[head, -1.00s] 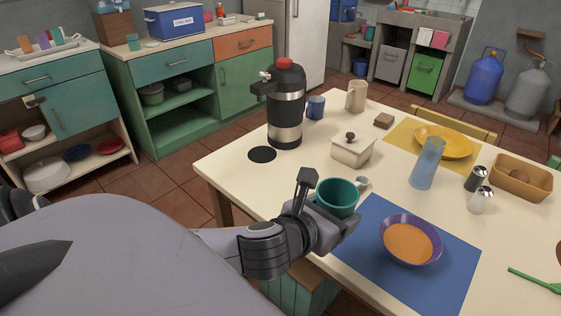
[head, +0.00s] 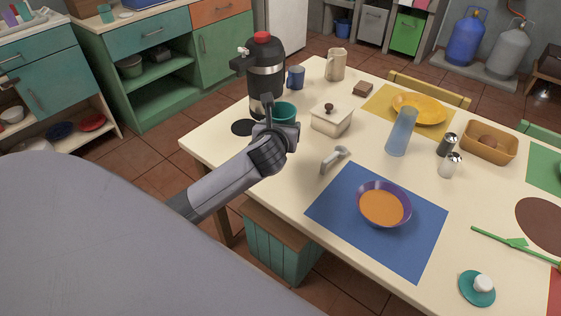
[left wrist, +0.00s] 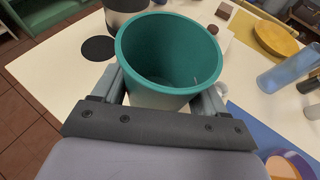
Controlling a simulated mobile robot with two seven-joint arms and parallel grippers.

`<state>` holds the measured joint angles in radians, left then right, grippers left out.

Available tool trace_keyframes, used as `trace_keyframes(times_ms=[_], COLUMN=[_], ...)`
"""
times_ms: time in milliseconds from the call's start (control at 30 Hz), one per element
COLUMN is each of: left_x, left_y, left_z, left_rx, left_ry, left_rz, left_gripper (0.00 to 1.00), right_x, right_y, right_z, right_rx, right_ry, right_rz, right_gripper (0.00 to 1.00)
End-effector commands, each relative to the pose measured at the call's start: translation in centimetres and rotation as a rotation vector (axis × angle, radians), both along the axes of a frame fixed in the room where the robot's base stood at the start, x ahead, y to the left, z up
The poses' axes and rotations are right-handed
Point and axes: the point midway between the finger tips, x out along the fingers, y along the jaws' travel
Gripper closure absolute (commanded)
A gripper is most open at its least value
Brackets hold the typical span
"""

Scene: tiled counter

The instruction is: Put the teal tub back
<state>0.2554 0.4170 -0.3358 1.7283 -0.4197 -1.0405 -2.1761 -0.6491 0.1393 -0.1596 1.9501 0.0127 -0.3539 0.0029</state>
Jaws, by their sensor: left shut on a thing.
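The teal tub (head: 285,112) is held in the jaws of my left gripper (head: 277,127), partly hidden by it in the head view. In the left wrist view the tub (left wrist: 140,75) is upright with its open rim up, and looks empty inside. The fingers of my left gripper (left wrist: 165,98) clasp it from both sides. A flat dark round spot (head: 243,127) lies on the table just left of the tub, by the black-and-steel dispenser (head: 267,80); the spot (left wrist: 98,48) also shows in the left wrist view. My right gripper is not in view.
The dispenser stands close behind the tub. A blue cup (head: 295,77), a lidded cream dish (head: 331,120) and a white-grey scoop (head: 335,159) are nearby. A purple bowl (head: 384,206) sits on a blue mat (head: 330,210). A teal lid (head: 477,288) lies at front right.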

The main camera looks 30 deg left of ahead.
Motion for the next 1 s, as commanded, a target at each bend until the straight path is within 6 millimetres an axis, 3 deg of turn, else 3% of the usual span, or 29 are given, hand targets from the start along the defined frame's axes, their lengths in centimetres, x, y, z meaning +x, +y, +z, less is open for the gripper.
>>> trace_keyframes(times_ms=[33,100,233,467,700,1000], left_x=[-0.1,-0.1,-0.1,0.0,0.0,0.0], left_y=[0.0,0.0,0.0,0.0,0.0,0.0], left_z=[-1.9,-3.6,-5.8,-7.4,-10.8,-11.0], left_rx=[-0.001,-0.001,-0.002,-0.001,-0.002,0.0], left_ry=[0.005,0.005,0.002,-0.001,0.0,-0.001], left_rz=[0.002,0.002,0.0,0.002,0.002,0.0], left_gripper=[0.74,0.74,0.74,0.74,0.74,0.74], right_x=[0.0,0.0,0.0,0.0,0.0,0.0], right_y=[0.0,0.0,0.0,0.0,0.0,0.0], right_z=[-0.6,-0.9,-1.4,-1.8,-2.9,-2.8], right_rx=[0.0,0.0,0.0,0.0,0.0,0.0], right_ry=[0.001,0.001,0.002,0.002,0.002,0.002], right_rz=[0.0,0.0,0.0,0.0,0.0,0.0], right_gripper=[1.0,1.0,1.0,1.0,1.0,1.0])
